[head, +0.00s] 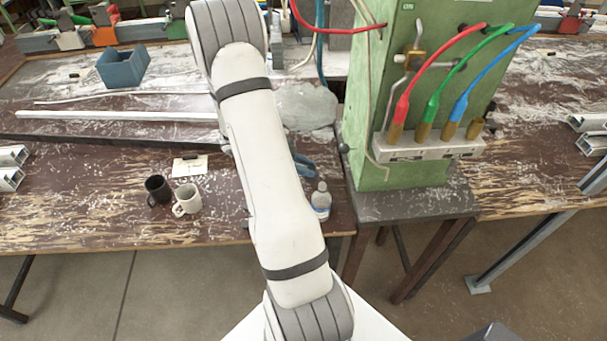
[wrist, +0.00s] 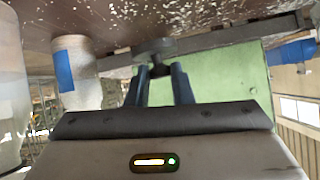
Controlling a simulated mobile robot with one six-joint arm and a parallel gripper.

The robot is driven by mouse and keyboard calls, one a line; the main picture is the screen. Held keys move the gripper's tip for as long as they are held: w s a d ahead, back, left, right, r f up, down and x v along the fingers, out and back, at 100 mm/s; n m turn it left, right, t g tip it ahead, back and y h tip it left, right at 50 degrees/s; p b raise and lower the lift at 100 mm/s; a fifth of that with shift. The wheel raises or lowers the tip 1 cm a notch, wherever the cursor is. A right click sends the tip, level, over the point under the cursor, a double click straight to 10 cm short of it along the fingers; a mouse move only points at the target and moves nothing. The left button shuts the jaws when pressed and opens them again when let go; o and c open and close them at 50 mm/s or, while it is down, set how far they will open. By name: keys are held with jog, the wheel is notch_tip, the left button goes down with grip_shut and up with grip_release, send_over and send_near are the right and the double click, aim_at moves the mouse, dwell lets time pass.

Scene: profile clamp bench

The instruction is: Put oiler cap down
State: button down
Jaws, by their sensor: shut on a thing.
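My gripper (wrist: 160,73) shows in the wrist view with its two blue-grey fingers a little apart, shut on a small dark piece, the oiler cap (wrist: 158,58). The cap has a wider grey-black end, and its far side is hidden. It shows near the bench edge; I cannot tell whether it touches anything. In the head view my arm hides the gripper and the cap.
A clear bottle (head: 321,200) stands close to my arm, near the green machine (head: 385,95). A blue item (head: 306,166) lies partly behind my arm. A black mug (head: 157,190), a white mug (head: 187,200) and a pale card (head: 190,166) are on the left of the bench.

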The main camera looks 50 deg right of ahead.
notch_tip(320, 180, down, 4)
jog(key=shift+w+r, duration=0.1)
jog(key=c, duration=1.3)
grip_release()
